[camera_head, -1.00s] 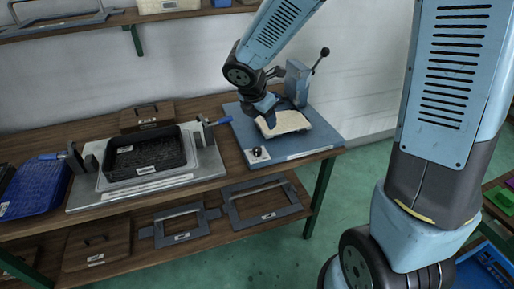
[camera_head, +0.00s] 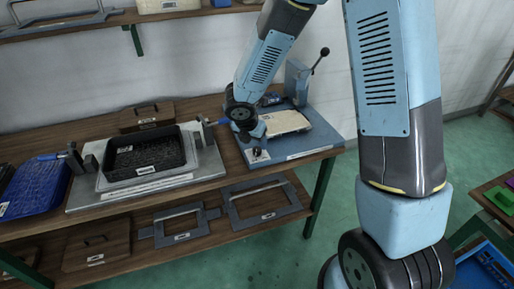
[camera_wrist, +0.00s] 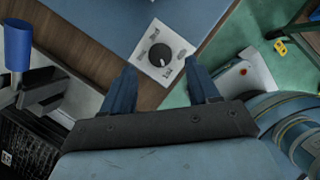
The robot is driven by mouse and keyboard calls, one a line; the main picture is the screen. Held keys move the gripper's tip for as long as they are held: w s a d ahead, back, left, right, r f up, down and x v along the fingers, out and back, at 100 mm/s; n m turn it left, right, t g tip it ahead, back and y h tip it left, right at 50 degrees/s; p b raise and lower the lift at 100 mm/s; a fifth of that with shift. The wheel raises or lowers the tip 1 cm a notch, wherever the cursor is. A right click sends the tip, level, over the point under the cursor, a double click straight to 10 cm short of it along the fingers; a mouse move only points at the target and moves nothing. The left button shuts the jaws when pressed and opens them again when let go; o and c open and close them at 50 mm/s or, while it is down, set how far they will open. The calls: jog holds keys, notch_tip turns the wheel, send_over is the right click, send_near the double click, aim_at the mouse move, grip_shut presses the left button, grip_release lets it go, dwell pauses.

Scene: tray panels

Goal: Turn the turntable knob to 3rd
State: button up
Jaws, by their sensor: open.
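The turntable is a flat blue plate (camera_head: 315,146) at the right end of the bench. Its black round knob (camera_head: 257,152) is at the plate's front left corner. In the wrist view the knob (camera_wrist: 160,56) sits on a white square label (camera_wrist: 179,68). A pale mark shows on the knob's lower part; the label's small markings are too small to read surely. My gripper (camera_wrist: 161,66) is open and empty, its two blue fingers on either side of the knob in that view. In the head view my gripper (camera_head: 250,137) is just above the knob; contact cannot be told.
A cream tray panel (camera_head: 286,122) lies on the blue plate. To the left are a grey fixture with a black tray (camera_head: 113,162) and a blue tray (camera_head: 30,190). Grey frames lie on the lower shelf.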

aim_at(257, 149)
jog(key=shift+x, duration=2.55)
jog(key=shift+c, duration=0.3)
jog(key=c, duration=1)
jog(key=shift+o, duration=0.2)
